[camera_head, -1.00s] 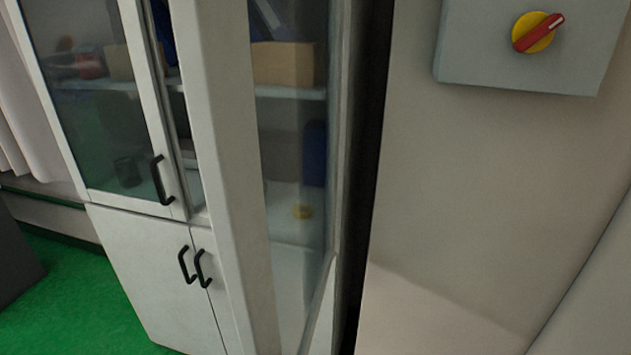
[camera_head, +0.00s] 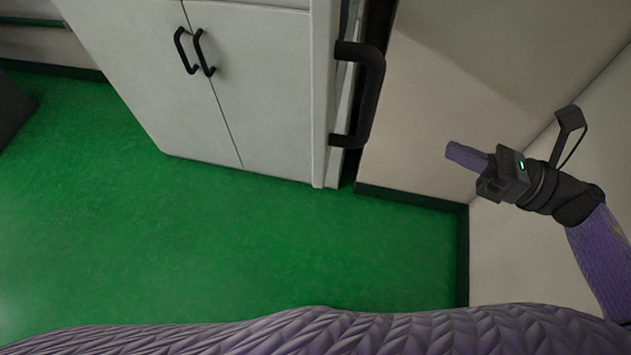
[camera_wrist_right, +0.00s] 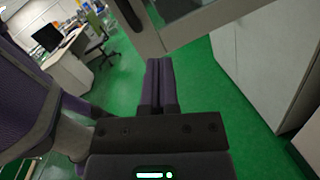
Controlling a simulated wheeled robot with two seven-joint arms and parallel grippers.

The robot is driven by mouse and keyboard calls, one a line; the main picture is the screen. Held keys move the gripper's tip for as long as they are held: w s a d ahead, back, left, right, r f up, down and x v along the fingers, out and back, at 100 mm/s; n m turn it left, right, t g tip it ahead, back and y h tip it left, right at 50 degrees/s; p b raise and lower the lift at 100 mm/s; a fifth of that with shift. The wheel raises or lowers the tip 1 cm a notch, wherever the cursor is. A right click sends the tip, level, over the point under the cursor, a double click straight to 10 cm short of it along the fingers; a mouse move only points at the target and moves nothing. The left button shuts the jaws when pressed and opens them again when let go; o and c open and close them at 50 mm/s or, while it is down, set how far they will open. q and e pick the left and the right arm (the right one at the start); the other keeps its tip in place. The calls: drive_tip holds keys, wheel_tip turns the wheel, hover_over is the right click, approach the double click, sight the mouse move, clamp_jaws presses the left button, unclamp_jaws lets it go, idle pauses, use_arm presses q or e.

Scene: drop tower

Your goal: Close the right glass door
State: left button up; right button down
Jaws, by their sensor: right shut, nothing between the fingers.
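The right glass door stands open, seen nearly edge-on in the head view as a narrow pale frame (camera_head: 321,100). Its black handle (camera_head: 370,95) faces right. In the right wrist view, the door's pale frame corner (camera_wrist_right: 205,22) and some glass (camera_wrist_right: 175,8) show at the top, with a dark handle (camera_wrist_right: 130,12) at its left. My right gripper (camera_head: 455,152) is shut and empty, right of the handle and apart from it. Its closed fingers (camera_wrist_right: 160,65) point toward the door's lower corner in the wrist view. My left gripper is not in view.
The lower cabinet doors (camera_head: 230,85) are shut, with two black handles. Green floor (camera_head: 250,240) in front is clear. A beige wall (camera_head: 430,120) stands to the right. A desk (camera_wrist_right: 65,65) and chair (camera_wrist_right: 95,30) show far left in the wrist view.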

sight(327, 148)
drive_tip(key=a+n+g, duration=0.1)
drive_tip(key=a+n, duration=0.1)
drive_tip(key=a, duration=0.3)
drive_tip(key=a+r+n+g+p, duration=0.1)
drive_tip(key=a+n, duration=0.1)
drive_tip(key=a, duration=0.2)
drive_tip(key=a+n+g+p, duration=0.1)
drive_tip(key=a+n+g, duration=0.1)
drive_tip(key=a, duration=0.3)
drive_tip(key=shift+w+a+r+y, duration=0.15)
drive_tip(key=shift+a+r+y, duration=0.05)
drive_tip(key=shift+a+y, duration=0.15)
drive_tip(key=shift+w+a+f, duration=0.1)
drive_tip(key=shift+a, duration=0.4)
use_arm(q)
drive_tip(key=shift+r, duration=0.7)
use_arm(e)
drive_tip(key=shift+a, duration=0.1)
